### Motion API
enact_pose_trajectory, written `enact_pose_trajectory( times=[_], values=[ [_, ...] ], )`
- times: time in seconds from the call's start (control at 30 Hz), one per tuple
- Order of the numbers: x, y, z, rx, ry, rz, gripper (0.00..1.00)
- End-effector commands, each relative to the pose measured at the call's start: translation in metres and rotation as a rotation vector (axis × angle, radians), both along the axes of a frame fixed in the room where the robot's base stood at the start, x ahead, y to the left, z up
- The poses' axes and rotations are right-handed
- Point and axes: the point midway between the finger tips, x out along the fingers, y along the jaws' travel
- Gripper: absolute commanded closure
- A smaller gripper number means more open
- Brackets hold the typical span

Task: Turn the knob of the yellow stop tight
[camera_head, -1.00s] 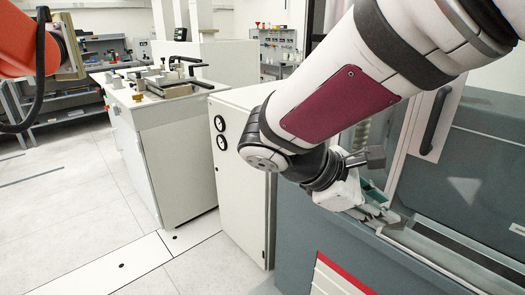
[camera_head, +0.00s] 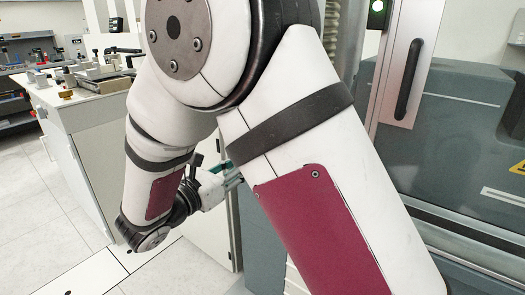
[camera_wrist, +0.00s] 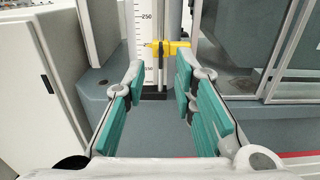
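The yellow stop (camera_wrist: 172,47) shows in the wrist view at the upper middle, on a vertical rod beside a white scale (camera_wrist: 148,40) with black marks. A small yellow piece juts out to its left, across the scale. My gripper (camera_wrist: 158,85) is open and empty, its green-padded fingers apart below and in front of the stop, touching nothing. In the head view my gripper (camera_head: 228,173) is partly hidden behind my arm, and the stop is not visible there.
A grey machine housing (camera_wrist: 245,90) with a framed clear door (camera_wrist: 295,55) stands on the right. A white cabinet (camera_wrist: 35,75) stands on the left. In the head view a door with a black handle (camera_head: 408,80) is at the right, and a workbench (camera_head: 75,100) is at the left.

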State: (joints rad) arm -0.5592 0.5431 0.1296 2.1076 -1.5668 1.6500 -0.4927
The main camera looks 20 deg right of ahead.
Motion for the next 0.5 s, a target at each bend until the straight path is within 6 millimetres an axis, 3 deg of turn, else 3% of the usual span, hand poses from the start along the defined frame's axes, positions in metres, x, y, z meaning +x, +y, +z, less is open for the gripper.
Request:
enact_pose_trajectory(
  times=[0.2, 0.5],
  values=[
    [0.025, -0.037, -0.001, 0.000, 0.000, -0.005, 0.75],
    [0.051, -0.071, -0.001, 0.001, 0.001, -0.002, 0.75]
  ],
)
